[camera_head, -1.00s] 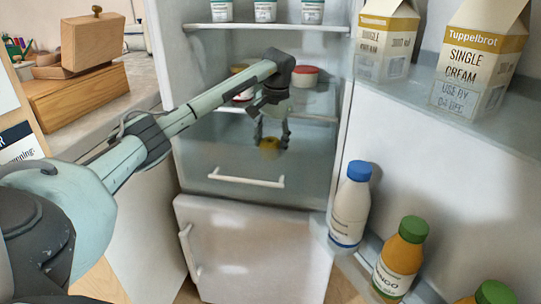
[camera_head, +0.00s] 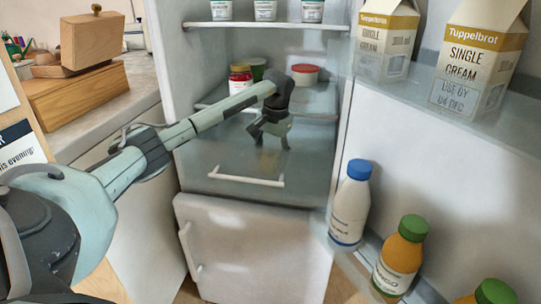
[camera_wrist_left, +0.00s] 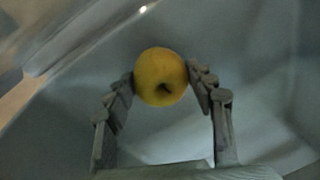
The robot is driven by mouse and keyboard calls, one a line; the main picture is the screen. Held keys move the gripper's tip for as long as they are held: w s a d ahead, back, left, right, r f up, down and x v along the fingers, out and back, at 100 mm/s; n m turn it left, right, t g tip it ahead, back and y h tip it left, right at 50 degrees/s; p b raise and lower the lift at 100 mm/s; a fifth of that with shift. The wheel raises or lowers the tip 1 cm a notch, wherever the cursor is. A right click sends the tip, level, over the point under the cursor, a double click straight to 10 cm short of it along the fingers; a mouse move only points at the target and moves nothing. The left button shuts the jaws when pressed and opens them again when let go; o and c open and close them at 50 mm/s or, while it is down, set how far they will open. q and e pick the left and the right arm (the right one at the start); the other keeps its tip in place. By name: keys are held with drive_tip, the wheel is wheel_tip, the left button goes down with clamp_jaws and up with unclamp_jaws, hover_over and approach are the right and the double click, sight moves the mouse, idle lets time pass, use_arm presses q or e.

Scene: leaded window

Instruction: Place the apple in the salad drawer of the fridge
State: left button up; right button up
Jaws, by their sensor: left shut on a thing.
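A yellow apple (camera_wrist_left: 161,77) shows in the left wrist view between the two fingers of my left gripper (camera_wrist_left: 162,84), which touch it on both sides. Pale grey-blue walls of the salad drawer surround it there. In the head view my left gripper (camera_head: 271,143) points down into the salad drawer (camera_head: 225,160), behind its translucent front with the white handle (camera_head: 246,180). The apple and the lower fingers are hidden there by the drawer front. The fridge (camera_head: 187,80) stands open. My right gripper is not in view.
A red-lidded tub (camera_head: 305,75) and a jar (camera_head: 240,80) stand on the shelf above the drawer. The open door at the right holds cream cartons (camera_head: 478,58), a blue-capped bottle (camera_head: 350,205) and a juice bottle (camera_head: 398,262). A counter is at the left.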

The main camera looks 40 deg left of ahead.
use_arm(q)
drive_tip(key=o, duration=1.2)
drive_tip(key=r, duration=0.4)
drive_tip(key=d+r, duration=0.1)
drive_tip(key=r, duration=0.3)
drive_tip(key=d+r, duration=0.1)
drive_tip(key=r, duration=0.4)
drive_tip(key=shift+s, duration=0.4)
